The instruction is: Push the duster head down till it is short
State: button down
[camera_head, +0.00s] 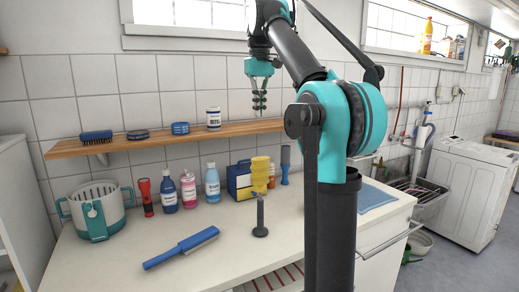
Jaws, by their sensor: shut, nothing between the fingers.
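The duster appears to stand upright near the middle of the white counter, on a round dark grey base (260,232). A grey stem (260,212) rises from the base, and the yellow duster head (260,175) shows directly above the stem. The stem below the head is visible, so the head sits well above the base. My gripper (259,112) is shut and empty, pointing down. In the picture it is above the yellow head with a clear gap; its depth relative to the head is hard to tell.
A blue box (239,181) and blue upright tool (285,165) flank the head. Bottles (212,183), a red flashlight (146,197) and a white-teal pot (98,214) stand left. A blue brush (181,248) lies in front. A wooden shelf (170,137) runs behind.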

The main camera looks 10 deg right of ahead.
aim_at(260, 157)
notch_tip(260, 157, down, 13)
jog(key=shift+f, duration=0.1)
dwell(0.4)
jog(key=shift+f, duration=2.1)
